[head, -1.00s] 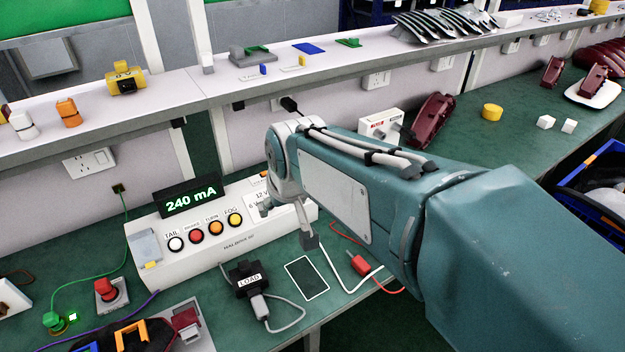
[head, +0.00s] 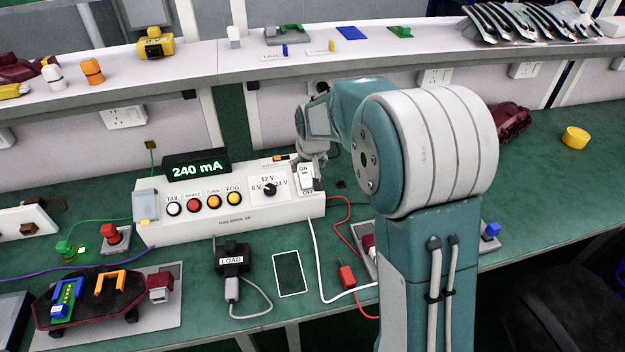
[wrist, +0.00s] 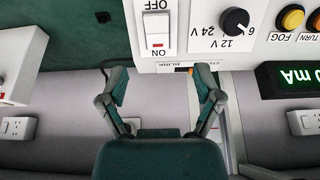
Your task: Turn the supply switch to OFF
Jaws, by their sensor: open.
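The supply switch is a white rocker (head: 305,181) at the right end of the supply box (head: 270,229), with ON printed above it and OFF below. In the wrist view the rocker (wrist: 158,27) appears upside down, with a red mark at its ON end. I cannot tell which end is pressed in. My gripper (wrist: 162,84) is open and empty, its two fingers spread beyond the ON end of the switch, apart from the rocker. In the head view it is small and partly hidden by my arm, just above the switch. The supply display (head: 196,169) reads 240 mA.
A black voltage knob (head: 269,189) and several round lamp buttons (head: 214,201) sit left of the switch. The shelf (head: 340,58) runs behind the box. A LOAD block (head: 232,259), a dark flat panel (head: 289,273) and red and white cables lie in front.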

